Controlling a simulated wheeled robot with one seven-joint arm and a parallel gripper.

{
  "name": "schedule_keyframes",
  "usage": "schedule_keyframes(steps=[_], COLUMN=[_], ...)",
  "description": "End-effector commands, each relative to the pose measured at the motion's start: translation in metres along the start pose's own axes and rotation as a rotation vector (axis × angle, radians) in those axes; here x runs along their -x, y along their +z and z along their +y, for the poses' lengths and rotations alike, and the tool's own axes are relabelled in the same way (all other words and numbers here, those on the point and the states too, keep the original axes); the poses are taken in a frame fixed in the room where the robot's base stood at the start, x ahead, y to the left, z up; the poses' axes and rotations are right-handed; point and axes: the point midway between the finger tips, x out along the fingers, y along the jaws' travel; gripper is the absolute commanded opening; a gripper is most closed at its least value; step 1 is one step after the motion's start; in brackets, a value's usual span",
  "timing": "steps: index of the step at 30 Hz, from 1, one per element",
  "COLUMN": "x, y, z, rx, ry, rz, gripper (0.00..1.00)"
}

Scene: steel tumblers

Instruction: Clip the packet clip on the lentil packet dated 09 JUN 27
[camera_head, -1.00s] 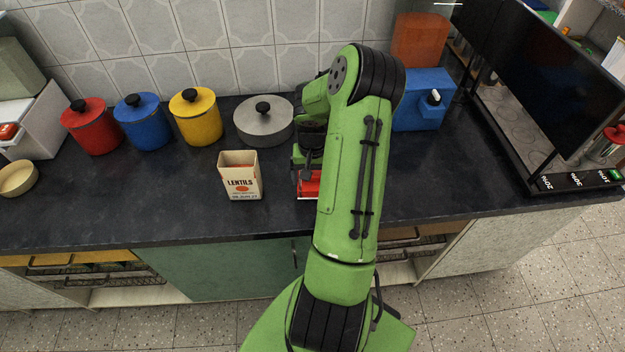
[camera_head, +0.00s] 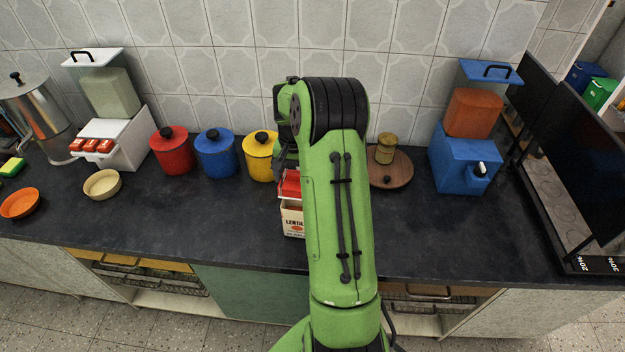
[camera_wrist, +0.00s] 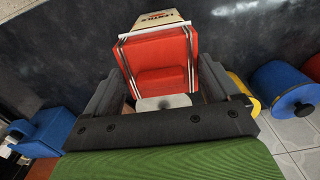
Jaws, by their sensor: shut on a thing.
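The red packet clip (camera_wrist: 160,62) is between the fingers of my gripper (camera_wrist: 158,84), which is shut on it. In the head view the clip (camera_head: 289,184) shows just left of my arm, at the top of the lentil packet (camera_head: 292,219). The packet is a beige carton standing upright on the counter, its right side hidden by my arm. Its date print is too small to read surely. In the wrist view the packet (camera_wrist: 152,20) shows just beyond the clip. I cannot tell whether the clip touches it. In the head view my fingers are mostly hidden behind my arm.
Red (camera_head: 172,152), blue (camera_head: 216,154) and yellow (camera_head: 259,157) canisters stand behind and left of the packet. A round wooden board (camera_head: 391,170) and a blue dispenser (camera_head: 465,160) are to the right. The counter front left of the packet is clear.

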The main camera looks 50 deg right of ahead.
Motion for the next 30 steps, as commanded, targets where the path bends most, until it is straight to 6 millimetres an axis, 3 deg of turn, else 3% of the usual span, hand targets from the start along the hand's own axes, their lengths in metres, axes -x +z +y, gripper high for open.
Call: schedule_keyframes(steps=[11,30], x=[-0.003,-0.054], y=[0.0,0.0], z=[-0.001,-0.001], rx=[0.0,0.0], ry=[0.001,0.001], rz=[-0.001,0.0], gripper=[0.6,0.6])
